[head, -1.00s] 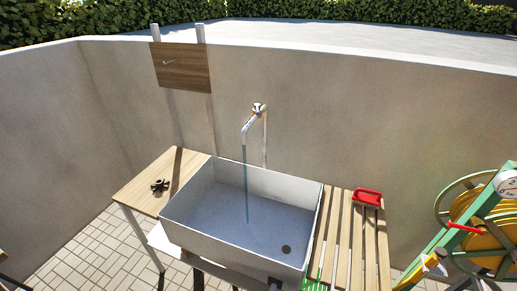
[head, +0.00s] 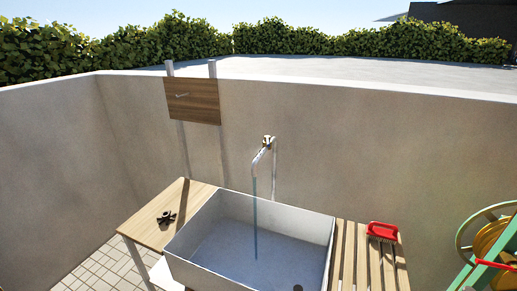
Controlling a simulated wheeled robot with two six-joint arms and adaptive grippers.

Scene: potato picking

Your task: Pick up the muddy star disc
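A small dark brown, star-shaped disc (head: 166,218) lies on the wooden table (head: 146,229) left of the sink in the head view. It looks muddy and lies apart from the table's edges. Neither of my grippers shows in the head view, and nothing is seen touching the disc.
A large grey-white sink (head: 205,262) stands right of the table, with a tap (head: 262,157) running water into it. A slatted wooden rack (head: 348,262) to its right bears a red object (head: 381,231). A green frame with a yellow reel (head: 487,240) stands far right. A wooden board (head: 193,101) hangs on posts.

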